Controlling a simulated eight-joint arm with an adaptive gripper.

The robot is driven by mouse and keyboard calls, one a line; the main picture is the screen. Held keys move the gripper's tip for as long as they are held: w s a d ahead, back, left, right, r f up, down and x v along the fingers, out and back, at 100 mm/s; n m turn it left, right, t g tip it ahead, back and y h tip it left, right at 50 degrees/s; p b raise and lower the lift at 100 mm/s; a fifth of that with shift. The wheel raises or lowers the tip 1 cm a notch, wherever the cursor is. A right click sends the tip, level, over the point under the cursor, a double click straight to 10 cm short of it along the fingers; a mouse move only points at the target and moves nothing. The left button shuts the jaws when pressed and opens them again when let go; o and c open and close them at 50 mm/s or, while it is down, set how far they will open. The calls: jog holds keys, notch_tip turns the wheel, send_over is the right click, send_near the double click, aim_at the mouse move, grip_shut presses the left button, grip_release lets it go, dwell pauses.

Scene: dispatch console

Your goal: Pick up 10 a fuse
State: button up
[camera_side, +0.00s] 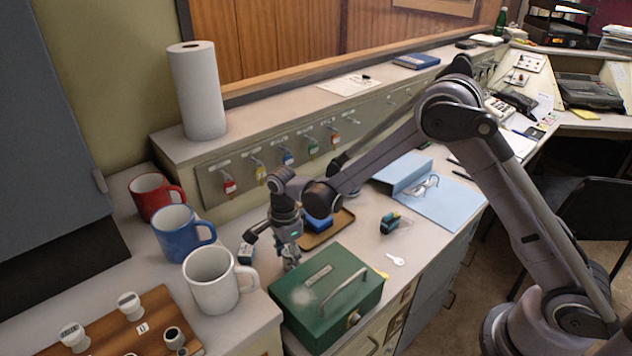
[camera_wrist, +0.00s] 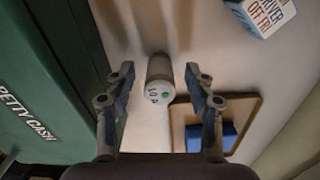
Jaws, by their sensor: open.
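The fuse (camera_wrist: 159,82) is a short pale cylinder. Its end face bears a mark that reads like 10, seen upside down, and a green dot. In the wrist view it stands on the counter between the two fingers of my gripper (camera_wrist: 160,74), with a gap on each side. My gripper is open and holds nothing. In the side view my gripper (camera_side: 290,256) points down at the counter, just behind the green cash box. The fuse is hard to make out there among the fingers.
The green PETTY CASH box (camera_side: 322,292) stands close beside my gripper. A brown tray with a blue pad (camera_side: 318,224) lies behind, and a small printed box (camera_side: 246,254) stands left. A white mug (camera_side: 212,281) and wooden board (camera_side: 113,333) are further left.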

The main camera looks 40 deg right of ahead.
jog(key=shift+c, duration=0.3)
grip_shut()
jog(key=shift+r, duration=0.15)
